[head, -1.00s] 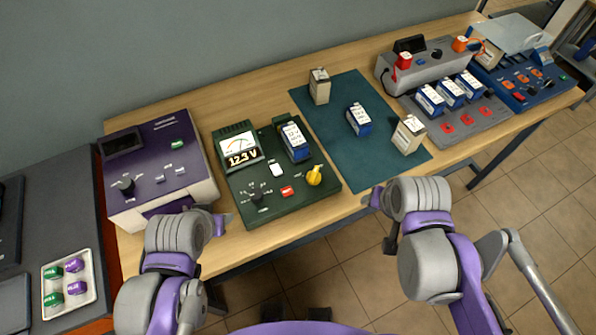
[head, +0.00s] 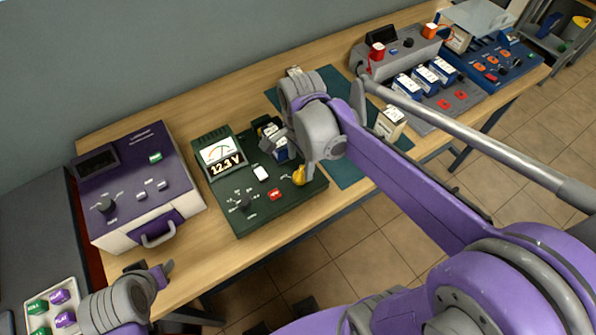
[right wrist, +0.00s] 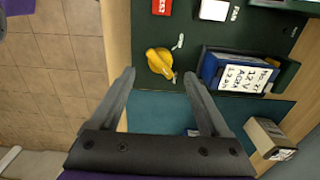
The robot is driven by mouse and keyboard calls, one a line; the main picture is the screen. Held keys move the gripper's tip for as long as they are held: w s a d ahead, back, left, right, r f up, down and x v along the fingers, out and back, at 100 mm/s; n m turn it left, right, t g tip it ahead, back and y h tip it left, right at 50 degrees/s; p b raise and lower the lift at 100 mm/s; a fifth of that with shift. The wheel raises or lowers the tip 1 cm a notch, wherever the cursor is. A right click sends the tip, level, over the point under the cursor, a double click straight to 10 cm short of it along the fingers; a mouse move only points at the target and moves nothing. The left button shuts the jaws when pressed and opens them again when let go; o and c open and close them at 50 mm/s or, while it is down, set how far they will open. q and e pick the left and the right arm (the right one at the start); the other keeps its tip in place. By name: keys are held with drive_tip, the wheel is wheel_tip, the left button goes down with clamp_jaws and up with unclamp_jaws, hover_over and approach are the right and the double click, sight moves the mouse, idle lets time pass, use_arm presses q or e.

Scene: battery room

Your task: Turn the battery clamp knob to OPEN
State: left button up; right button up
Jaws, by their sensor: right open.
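The yellow clamp knob (head: 299,175) sits on the front right of the dark green tester (head: 240,212), beside a blue battery (head: 281,152) in its bay. My right gripper (head: 293,153) hangs over that corner and partly hides the battery and bay. In the right wrist view, the knob (right wrist: 160,63) lies just past and between the spread fingertips (right wrist: 159,74). The fingers are open, with nothing between them. The print by the knob is too small to read. My left gripper (head: 151,272) is low at the left, apart from the tester; its jaw opening is unclear.
A purple and white unit (head: 137,180) stands left of the tester. A teal mat (head: 345,172) lies to the right, with a beige battery (head: 390,122). A grey charger (head: 405,52) stands farther right. Bare wood shows in front of the tester.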

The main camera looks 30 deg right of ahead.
sight(300, 173)
wheel_tip(300, 173, down, 5)
drive_tip(key=shift+f, duration=0.1)
idle(0.3)
clamp_jaws()
